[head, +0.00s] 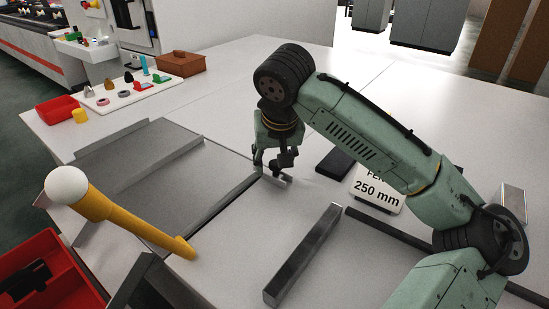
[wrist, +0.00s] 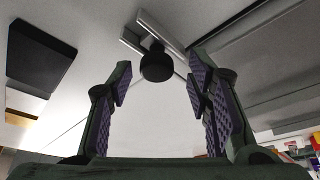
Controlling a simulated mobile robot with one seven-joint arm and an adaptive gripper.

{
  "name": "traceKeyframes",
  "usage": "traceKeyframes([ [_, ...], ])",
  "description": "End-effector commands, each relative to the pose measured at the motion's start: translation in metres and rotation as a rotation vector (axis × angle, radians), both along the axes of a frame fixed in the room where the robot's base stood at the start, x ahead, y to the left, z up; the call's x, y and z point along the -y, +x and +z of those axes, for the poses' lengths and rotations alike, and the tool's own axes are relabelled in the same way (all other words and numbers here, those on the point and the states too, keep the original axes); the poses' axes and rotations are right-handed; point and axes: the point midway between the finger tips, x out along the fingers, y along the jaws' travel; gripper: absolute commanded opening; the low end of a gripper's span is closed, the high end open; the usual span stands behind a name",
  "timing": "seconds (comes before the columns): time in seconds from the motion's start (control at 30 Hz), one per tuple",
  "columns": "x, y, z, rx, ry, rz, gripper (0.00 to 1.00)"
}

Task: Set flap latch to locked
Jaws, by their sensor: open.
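A small metal bar (head: 275,178) lies on the table at the edge of the grey flap plate (head: 190,170); it looks like the flap latch. In the wrist view the metal bar (wrist: 150,28) carries a round black knob (wrist: 157,65). My gripper (head: 271,168) is open and points down over the bar in the head view. In the wrist view my gripper (wrist: 160,82) has its two fingers apart, with the knob between and just beyond the fingertips. I see no contact. The fingers hide the knob in the head view, and no lock marking is readable.
A yellow lever with a white ball (head: 67,185) rises at the left, beside a red bin (head: 45,265). A loose steel bar (head: 303,255) lies in front. A black block (head: 335,163) and a 250 mm sign (head: 376,190) stand right of my gripper.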

Motion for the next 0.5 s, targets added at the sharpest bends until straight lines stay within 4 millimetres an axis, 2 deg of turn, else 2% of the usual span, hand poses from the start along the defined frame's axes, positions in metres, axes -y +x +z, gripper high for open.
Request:
traceKeyframes([
  [0.17,0.001,-0.006,0.018,0.002,0.0,0.0,0.46],
  [0.5,0.006,-0.033,0.083,0.004,0.0,0.001,0.46],
])
